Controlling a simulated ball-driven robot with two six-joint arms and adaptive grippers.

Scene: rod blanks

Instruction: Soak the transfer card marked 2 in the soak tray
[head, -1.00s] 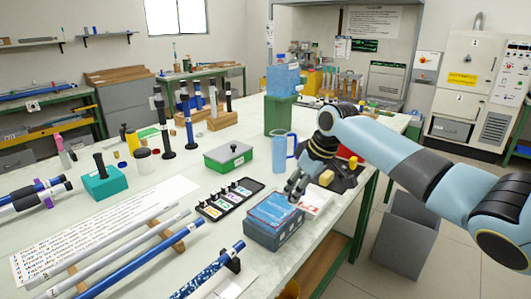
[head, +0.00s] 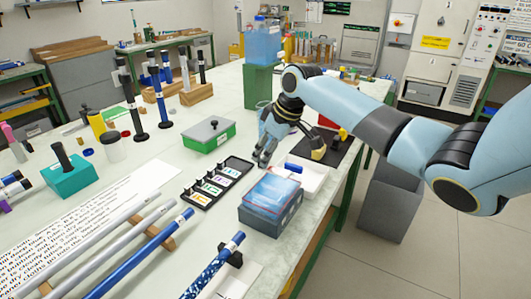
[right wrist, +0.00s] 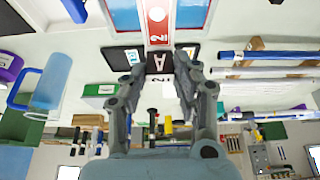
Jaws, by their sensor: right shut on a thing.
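My right gripper (head: 264,162) points down behind the blue-topped box, between the black card rack and a shallow white tray (head: 308,178), which looks like the soak tray. In the right wrist view my gripper (right wrist: 160,72) is shut on the dark tab (right wrist: 155,62) of a card marked 2. A red strip (right wrist: 157,22) with a 2 lies just beyond this tab. The card cannot be made out in the head view. The black rack (head: 187,195) holds several small cards with coloured marks. My left gripper is not in view.
The blue-topped box (head: 270,205) stands at the front, close to the white tray. A green box with a grey lid (head: 209,134) stands behind the rack. Rods (head: 128,262) lie at the front left. A dark mat (head: 338,150) with a yellow block is behind the tray.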

